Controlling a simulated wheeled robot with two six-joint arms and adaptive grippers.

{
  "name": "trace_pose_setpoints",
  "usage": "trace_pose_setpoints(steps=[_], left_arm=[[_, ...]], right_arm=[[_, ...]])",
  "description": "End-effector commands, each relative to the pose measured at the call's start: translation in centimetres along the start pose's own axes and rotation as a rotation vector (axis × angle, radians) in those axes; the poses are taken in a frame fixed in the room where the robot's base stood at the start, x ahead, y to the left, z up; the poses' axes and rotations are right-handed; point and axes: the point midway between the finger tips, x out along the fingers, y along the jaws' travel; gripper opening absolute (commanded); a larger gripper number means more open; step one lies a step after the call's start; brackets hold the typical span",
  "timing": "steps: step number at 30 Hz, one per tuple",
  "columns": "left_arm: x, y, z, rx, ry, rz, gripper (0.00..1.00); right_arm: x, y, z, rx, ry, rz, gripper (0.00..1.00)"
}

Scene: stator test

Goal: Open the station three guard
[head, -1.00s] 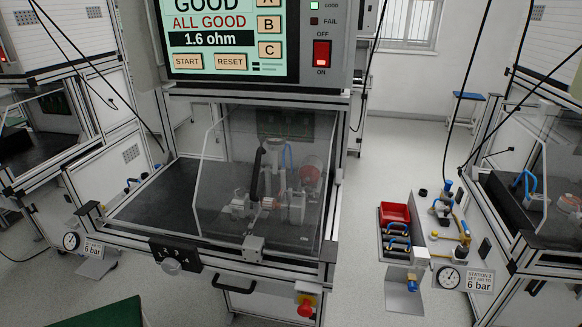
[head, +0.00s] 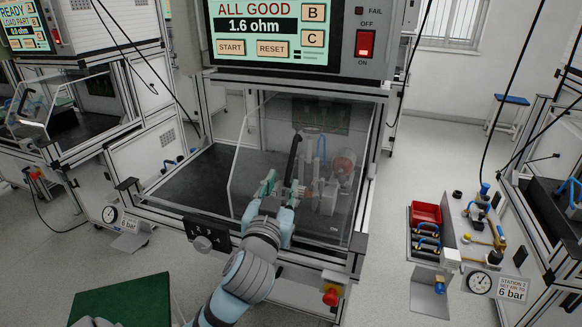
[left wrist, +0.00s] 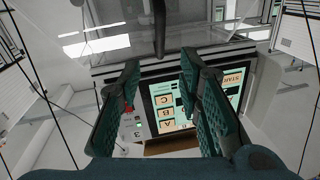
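The clear guard (head: 352,125) stands lowered over the front of the middle station, under a screen reading "ALL GOOD" and "1.6 ohm". A black bar handle (head: 293,155) runs up the guard; a dark bar (left wrist: 159,28) also shows beyond the fingers in the left wrist view. My left gripper (head: 280,186) is in front of the guard, just below the handle. Its green fingers (left wrist: 160,85) are open with nothing between them. Contact with the handle cannot be told. My right gripper is not in view.
Behind the guard are a dark fixture and a reddish round part (head: 344,162). A red stop button (head: 331,296) sits low on the front frame. A red tray (head: 426,213) and a gauge (head: 480,282) stand at right. Open floor lies between stations.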

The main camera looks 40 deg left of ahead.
Motion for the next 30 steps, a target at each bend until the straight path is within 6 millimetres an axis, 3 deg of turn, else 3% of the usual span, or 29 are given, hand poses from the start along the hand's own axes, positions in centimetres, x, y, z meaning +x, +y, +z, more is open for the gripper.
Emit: trace_pose_setpoints(steps=[6, 13, 18, 25, 30], left_arm=[[6.1, -0.2, 0.2, 0.003, -0.003, -0.005, 0.32], [10.9, -0.1, 0.3, 0.001, -0.005, -0.003, 0.32], [12.2, -0.1, 0.3, 0.002, -0.005, -0.001, 0.32], [12.2, -0.1, 0.3, 0.002, -0.006, 0.0, 0.32], [12.2, -0.1, 0.3, 0.002, -0.006, 0.0, 0.05]], right_arm=[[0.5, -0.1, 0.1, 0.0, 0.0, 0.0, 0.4], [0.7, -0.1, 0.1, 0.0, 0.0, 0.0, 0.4], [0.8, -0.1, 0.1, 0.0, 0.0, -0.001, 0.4], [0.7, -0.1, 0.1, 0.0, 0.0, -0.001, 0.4], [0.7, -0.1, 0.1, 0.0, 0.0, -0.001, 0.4]])
